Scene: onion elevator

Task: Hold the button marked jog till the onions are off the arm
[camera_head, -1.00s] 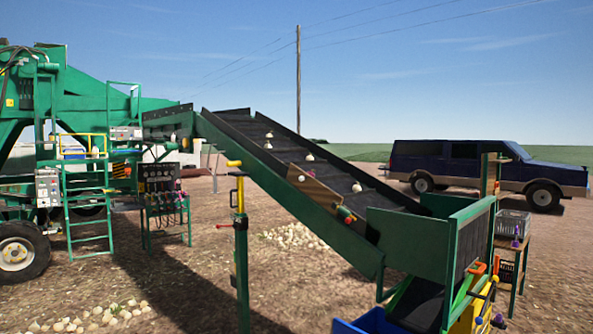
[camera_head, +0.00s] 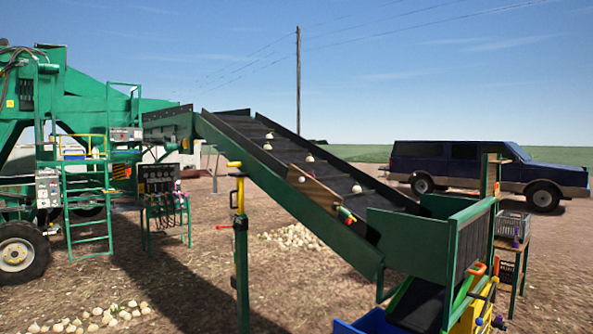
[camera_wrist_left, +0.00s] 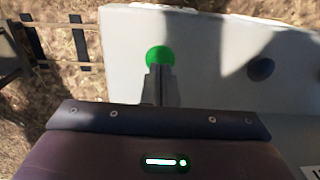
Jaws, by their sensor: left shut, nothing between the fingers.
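Several pale onions (camera_head: 309,158) lie spread along the dark belt of the sloping green elevator arm (camera_head: 290,190) in the head view. One onion (camera_head: 357,189) sits low on the belt and another (camera_head: 269,135) sits high. In the left wrist view my left gripper (camera_wrist_left: 160,70) is shut and empty. Its fingertips overlap the lower edge of a round green button (camera_wrist_left: 160,55) on a pale grey panel (camera_wrist_left: 215,40). I cannot tell whether the button is pressed in. No jog marking can be read. My right gripper is in neither view.
A dark round button (camera_wrist_left: 261,69) sits on the panel to the right of the green one. A green hopper (camera_head: 410,238) stands at the arm's lower end. A blue vehicle (camera_head: 460,165) is parked behind. Onions (camera_head: 292,237) lie on the ground.

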